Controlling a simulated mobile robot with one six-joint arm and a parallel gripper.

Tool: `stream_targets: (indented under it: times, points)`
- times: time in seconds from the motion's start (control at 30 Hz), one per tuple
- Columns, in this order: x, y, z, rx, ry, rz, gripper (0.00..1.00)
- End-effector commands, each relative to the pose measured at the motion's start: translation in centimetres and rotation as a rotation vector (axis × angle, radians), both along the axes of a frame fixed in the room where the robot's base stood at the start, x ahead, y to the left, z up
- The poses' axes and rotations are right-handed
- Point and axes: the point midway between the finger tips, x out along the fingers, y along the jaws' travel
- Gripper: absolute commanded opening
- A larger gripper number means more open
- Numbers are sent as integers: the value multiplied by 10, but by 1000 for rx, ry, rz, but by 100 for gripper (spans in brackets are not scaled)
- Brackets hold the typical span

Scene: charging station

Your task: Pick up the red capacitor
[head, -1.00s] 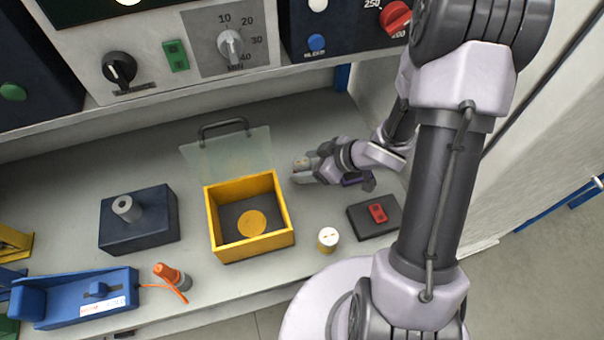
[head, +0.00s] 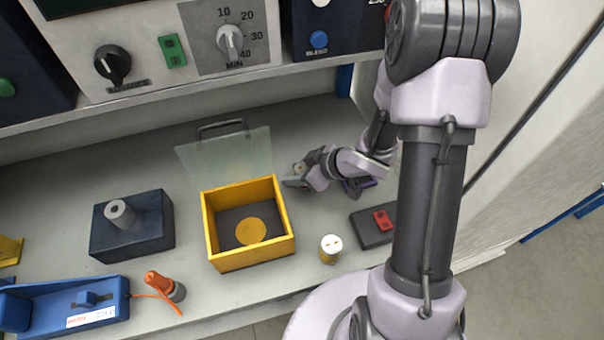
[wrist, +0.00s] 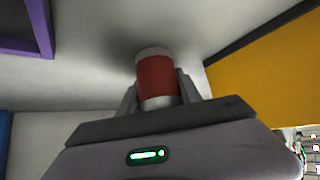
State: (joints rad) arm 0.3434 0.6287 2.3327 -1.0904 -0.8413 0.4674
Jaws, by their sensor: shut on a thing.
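My gripper (head: 296,176) is low over the bench, just right of the yellow box. In the wrist view my gripper's two fingers (wrist: 157,92) are shut on the red capacitor (wrist: 156,76), a red cylinder with pale silvery ends. The fingers touch it on both sides. In the head view the capacitor is mostly hidden by the fingers, and only a small tan end (head: 300,168) shows. I cannot tell whether it is clear of the bench surface.
The open yellow box (head: 249,262) has a clear raised lid (head: 228,155). A purple-edged item (head: 360,186) is beside my wrist. A white-topped cylinder (head: 331,249) and a dark block with red switch (head: 372,228) stand nearer. A navy block (head: 132,232) is left.

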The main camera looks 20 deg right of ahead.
Motion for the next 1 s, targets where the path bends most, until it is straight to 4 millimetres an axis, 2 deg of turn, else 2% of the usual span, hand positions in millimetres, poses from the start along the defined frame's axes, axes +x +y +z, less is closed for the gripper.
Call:
stream_targets:
  times: [0.17,0.4,0.57,0.8,1.0]
  points:
    - [0,0,6,0,0,0,0]
    - [0,0,45,0,-2,0,0]
    - [-33,-16,41,2,4,-6,0]
    - [-96,-45,49,3,4,-9,0]
    - [-124,-56,56,5,3,-4,0]
